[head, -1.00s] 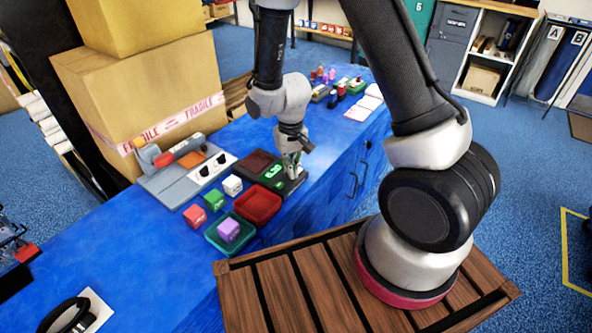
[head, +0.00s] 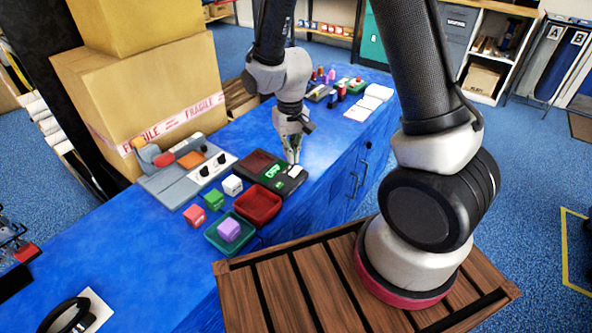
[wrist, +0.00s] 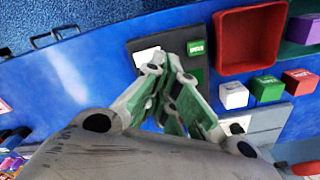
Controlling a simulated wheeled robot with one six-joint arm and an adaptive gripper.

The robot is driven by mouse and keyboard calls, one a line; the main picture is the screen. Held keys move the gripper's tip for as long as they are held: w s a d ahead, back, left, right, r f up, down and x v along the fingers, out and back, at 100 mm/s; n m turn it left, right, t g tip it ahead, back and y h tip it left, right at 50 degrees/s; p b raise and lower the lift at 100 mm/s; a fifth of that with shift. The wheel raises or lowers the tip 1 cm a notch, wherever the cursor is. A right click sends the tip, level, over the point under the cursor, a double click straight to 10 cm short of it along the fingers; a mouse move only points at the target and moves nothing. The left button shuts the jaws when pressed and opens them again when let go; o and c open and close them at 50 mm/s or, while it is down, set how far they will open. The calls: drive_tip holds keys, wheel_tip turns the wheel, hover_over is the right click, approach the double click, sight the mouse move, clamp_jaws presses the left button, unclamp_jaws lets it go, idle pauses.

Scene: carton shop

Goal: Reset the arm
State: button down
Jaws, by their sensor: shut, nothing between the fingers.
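My arm reaches over the blue counter (head: 140,245) from the wooden slatted platform at the front right. My gripper (head: 293,160) points down above the black device with a green display (head: 274,172). In the wrist view my gripper (wrist: 172,60) has its fingertips together with nothing between them. The fingers hide part of the black device (wrist: 140,62) there. I cannot tell whether the fingertips touch it.
Near the gripper are a red tray (head: 258,221), a green tray (head: 214,238) with a purple cube (head: 229,230), and white (head: 232,185), green (head: 214,199) and red (head: 194,215) cubes. A grey machine (head: 165,185) and stacked cartons (head: 165,95) stand behind. The front-left counter is mostly clear.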

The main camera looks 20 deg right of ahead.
drive_tip(key=shift+r, duration=0.45)
drive_tip(key=s+d+r+t, duration=0.1)
drive_tip(key=s+d+r, duration=0.4)
drive_tip(key=r, duration=0.4)
drive_tip(key=s+d+r+t, duration=0.2)
drive_tip(key=s+d+r, duration=0.3)
drive_tip(key=s+r, duration=0.2)
drive_tip(key=s+d+r+t, duration=0.1)
drive_tip(key=s+d+r, duration=0.3)
drive_tip(key=s+r, duration=0.3)
wheel_tip(320, 180, up, 4)
drive_tip(key=shift+d+f+m, duration=0.1)
drive_tip(key=shift+d+m, duration=0.3)
